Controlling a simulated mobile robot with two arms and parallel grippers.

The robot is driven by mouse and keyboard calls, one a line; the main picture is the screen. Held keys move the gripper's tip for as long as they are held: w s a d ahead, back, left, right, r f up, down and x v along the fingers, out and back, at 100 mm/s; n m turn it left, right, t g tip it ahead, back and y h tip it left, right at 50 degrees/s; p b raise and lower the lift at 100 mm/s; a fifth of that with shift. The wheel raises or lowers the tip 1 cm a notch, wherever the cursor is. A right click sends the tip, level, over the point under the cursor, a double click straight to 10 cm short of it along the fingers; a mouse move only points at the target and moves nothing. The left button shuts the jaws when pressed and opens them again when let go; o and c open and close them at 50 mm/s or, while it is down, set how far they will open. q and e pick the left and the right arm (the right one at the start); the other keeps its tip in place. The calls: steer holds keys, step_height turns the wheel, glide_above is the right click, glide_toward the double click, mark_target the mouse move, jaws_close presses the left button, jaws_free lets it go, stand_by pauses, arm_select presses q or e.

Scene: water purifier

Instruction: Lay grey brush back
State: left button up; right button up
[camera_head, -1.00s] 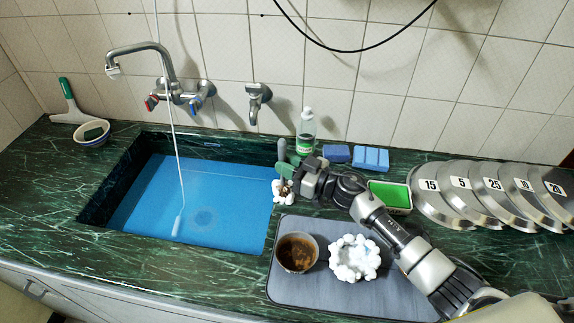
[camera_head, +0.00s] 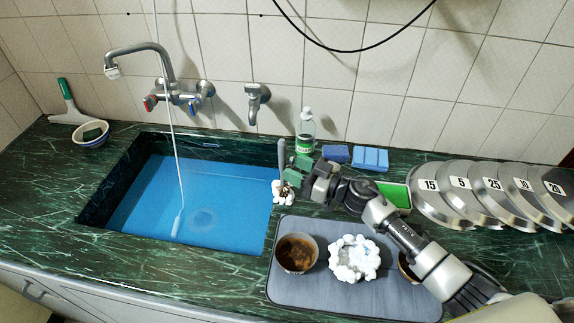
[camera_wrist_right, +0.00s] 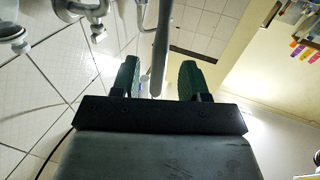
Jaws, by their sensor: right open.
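The grey brush (camera_head: 282,156) stands roughly upright at the right edge of the sink in the head view. White foam-like lumps with a brown patch (camera_head: 283,192) are at its lower end, and its bristles cannot be made out. My right gripper (camera_head: 297,168) with green fingers is just right of the handle. In the right wrist view the grey handle (camera_wrist_right: 161,45) shows in line with the gap between the open fingers (camera_wrist_right: 159,78). I cannot tell whether either finger touches it. My left gripper is not in view.
The blue-bottomed sink (camera_head: 115,180) is left of the brush. A bottle (camera_head: 305,135) and blue sponges (camera_head: 370,159) stand behind my right gripper. A grey mat (camera_head: 320,292) in front holds a brown-stained bowl (camera_head: 296,254) and a foamy bowl (camera_head: 353,259). Numbered lids (camera_head: 440,205) are at right.

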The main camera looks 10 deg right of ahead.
steer(key=b+v, duration=0.1)
steer(key=v, duration=0.8)
steer(key=shift+s, duration=0.1)
